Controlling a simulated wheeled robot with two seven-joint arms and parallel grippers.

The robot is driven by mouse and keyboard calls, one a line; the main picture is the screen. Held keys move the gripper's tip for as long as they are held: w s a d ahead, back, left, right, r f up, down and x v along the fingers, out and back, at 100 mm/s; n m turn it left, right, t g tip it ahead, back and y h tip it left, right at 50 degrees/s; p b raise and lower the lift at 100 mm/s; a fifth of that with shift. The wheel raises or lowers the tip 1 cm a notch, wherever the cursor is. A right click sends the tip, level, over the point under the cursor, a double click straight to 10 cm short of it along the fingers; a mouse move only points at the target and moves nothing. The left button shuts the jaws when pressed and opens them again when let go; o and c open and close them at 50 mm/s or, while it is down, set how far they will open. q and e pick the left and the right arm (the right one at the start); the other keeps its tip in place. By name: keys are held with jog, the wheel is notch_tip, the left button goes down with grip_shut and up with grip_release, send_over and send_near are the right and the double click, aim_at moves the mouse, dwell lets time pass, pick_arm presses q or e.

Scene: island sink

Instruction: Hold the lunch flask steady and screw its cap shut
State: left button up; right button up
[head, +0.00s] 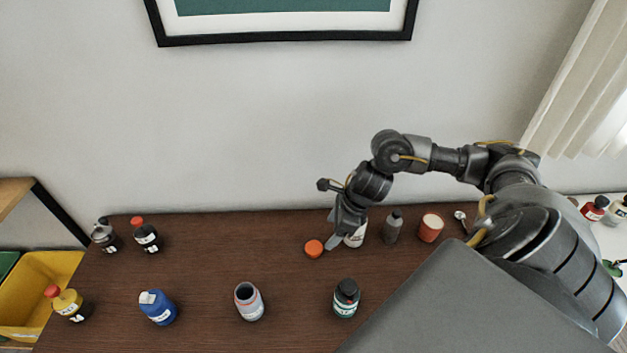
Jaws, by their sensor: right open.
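My right gripper (333,242) points down just right of the orange cap. It is open, and I see nothing held in it. My left gripper is not in the head view.
A white bottle (357,238) is partly hidden behind my right gripper. A grey bottle (393,227) and an orange cup (430,228) stand to its right. A green-labelled jar (346,298) and a blue bottle (158,307) flank the flask. A yellow bin (38,285) is left of the table.

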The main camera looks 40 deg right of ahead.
aim_at(315, 247)
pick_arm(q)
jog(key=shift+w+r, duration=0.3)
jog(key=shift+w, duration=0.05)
pick_arm(e)
jog(key=shift+x, duration=2)
pick_arm(q)
jog(key=shift+p, duration=0.3)
pick_arm(e)
jog(key=shift+w+a+f+p, duration=0.15)
jog(key=shift+a+f+p, duration=0.05)
jog(key=shift+f+p, duration=0.1)
jog(key=p+x, duration=0.1)
jog(key=x, duration=0.2)
jog(key=shift+w+a+f, duration=0.2)
jog(key=shift+w, duration=0.05)
jog(key=shift+w+f, duration=0.1)
jog(key=shift+f, duration=0.3)
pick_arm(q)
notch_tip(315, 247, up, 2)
pick_arm(e)
jog(key=c, duration=1)
